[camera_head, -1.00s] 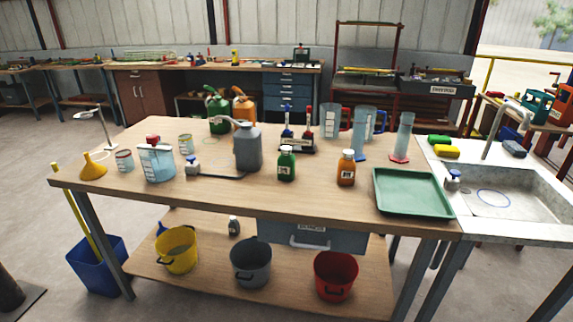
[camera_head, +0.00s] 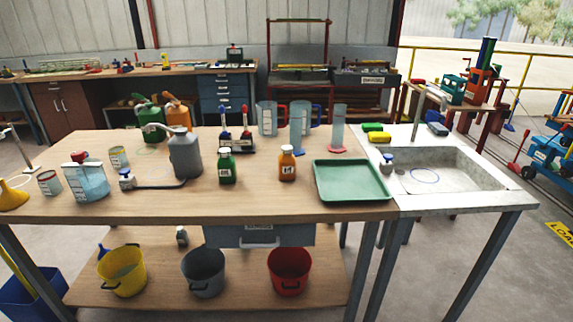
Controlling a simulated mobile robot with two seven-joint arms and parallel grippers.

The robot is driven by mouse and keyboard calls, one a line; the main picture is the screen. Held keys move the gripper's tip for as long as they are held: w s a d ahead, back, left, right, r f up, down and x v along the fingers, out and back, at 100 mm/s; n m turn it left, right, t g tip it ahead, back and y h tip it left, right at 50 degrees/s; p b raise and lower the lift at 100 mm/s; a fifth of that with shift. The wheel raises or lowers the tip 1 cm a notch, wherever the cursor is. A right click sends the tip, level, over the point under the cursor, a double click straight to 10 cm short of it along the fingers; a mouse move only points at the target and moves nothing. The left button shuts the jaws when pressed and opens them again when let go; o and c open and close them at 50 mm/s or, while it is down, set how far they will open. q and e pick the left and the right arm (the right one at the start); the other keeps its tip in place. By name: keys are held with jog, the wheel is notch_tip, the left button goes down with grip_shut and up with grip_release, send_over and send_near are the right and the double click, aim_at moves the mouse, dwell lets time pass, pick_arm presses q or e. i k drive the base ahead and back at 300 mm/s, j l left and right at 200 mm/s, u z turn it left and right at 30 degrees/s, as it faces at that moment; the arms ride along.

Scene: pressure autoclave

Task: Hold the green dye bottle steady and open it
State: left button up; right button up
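The green dye bottle (camera_head: 227,167) stands upright near the front middle of the wooden table (camera_head: 250,208). Neither of my grippers shows in the head view, and nothing touches the green bottle.
A grey can (camera_head: 185,157) stands left of the green bottle, and a rack with red and blue-topped items (camera_head: 236,142) stands behind it. A green tray (camera_head: 351,181) lies to the right, beside the sink (camera_head: 450,170). The table front before the bottles is clear.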

aim_at(227, 167)
jog(key=j+z, duration=0.25)
jog(key=z, duration=0.15)
jog(key=i+j+z, duration=0.1)
jog(key=j+z, duration=0.45)
jog(key=j, duration=0.4)
jog(key=k+j+z, duration=0.1)
jog(key=j, duration=0.45)
jog(key=k+j+z, duration=0.15)
jog(key=j, duration=0.35)
jog(key=i, duration=0.05)
